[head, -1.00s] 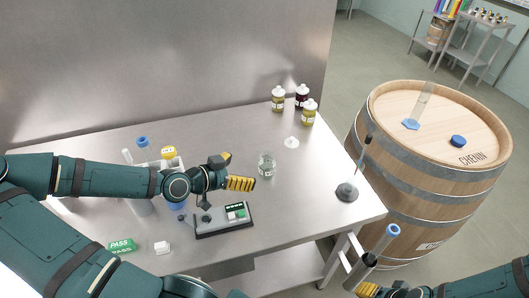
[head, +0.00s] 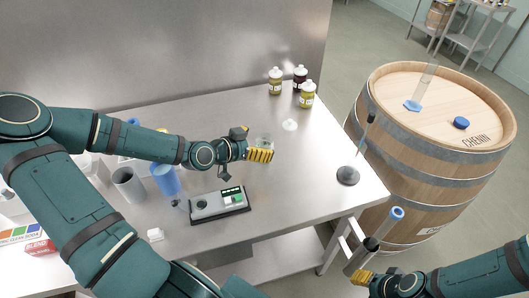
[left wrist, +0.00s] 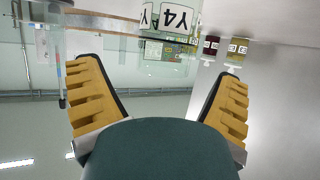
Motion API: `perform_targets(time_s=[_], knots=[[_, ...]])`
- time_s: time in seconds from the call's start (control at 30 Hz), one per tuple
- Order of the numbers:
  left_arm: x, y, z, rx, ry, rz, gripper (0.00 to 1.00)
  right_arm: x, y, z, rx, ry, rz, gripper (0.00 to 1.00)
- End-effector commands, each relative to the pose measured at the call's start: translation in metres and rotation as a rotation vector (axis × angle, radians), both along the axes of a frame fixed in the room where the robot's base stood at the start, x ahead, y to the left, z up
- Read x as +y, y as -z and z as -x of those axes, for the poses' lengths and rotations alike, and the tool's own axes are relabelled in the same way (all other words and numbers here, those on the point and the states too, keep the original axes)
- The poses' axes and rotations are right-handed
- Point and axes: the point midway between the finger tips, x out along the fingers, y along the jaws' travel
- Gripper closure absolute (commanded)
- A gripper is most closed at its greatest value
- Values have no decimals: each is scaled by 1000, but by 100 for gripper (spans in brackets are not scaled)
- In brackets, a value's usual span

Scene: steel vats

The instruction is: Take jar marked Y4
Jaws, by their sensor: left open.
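The jar marked Y4 (left wrist: 172,22) is clear glass with a white label, at the top of the left wrist view, beyond the fingertips. In the head view the glass jar (head: 264,139) stands on the steel table, partly hidden behind my left gripper (head: 254,144). My left gripper is open and empty, close to the jar; its two yellow fingers also show in the left wrist view (left wrist: 155,78). I cannot tell whether a finger touches the jar. My right gripper (head: 364,278) is at the lower right, beside a blue-ended tube (head: 380,236); its jaws do not show clearly.
A grey device (head: 216,206) lies in front, and a dark-based stand (head: 347,176) is to the right. A barrel (head: 400,130) stands past the table's right edge.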

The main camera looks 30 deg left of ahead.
Motion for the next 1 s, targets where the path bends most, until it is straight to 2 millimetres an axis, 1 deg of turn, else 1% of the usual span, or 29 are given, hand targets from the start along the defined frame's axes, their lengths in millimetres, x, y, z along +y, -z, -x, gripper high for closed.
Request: perform_targets(time_s=[0.17,0.3,0.47,0.57,0.77,0.8,0.87,0.9,0.97,1.0], knots=[[-3,8,-11,-2,3,0,8,0,6,2,3,-3,-1,53],[-7,20,-29,-2,3,2,8,1,15,4,9,-8,-2,53],[-11,24,-42,-1,2,0,8,1,17,5,12,-10,-3,53],[-11,25,-45,0,0,0,8,1,18,6,13,-10,-3,53],[-11,25,-45,1,0,0,8,1,17,6,13,-10,-3,53],[-11,25,-45,0,0,0,14,1,17,6,13,-10,-3,53],[-11,25,-45,0,0,0,35,1,17,6,13,-10,-3,53],[-11,25,-45,0,0,0,49,1,17,6,13,-10,-3,53],[-11,25,-45,0,0,0,70,1,17,6,13,-10,-3,53],[-11,25,-45,0,0,0,84,1,17,6,13,-10,-3,53]])
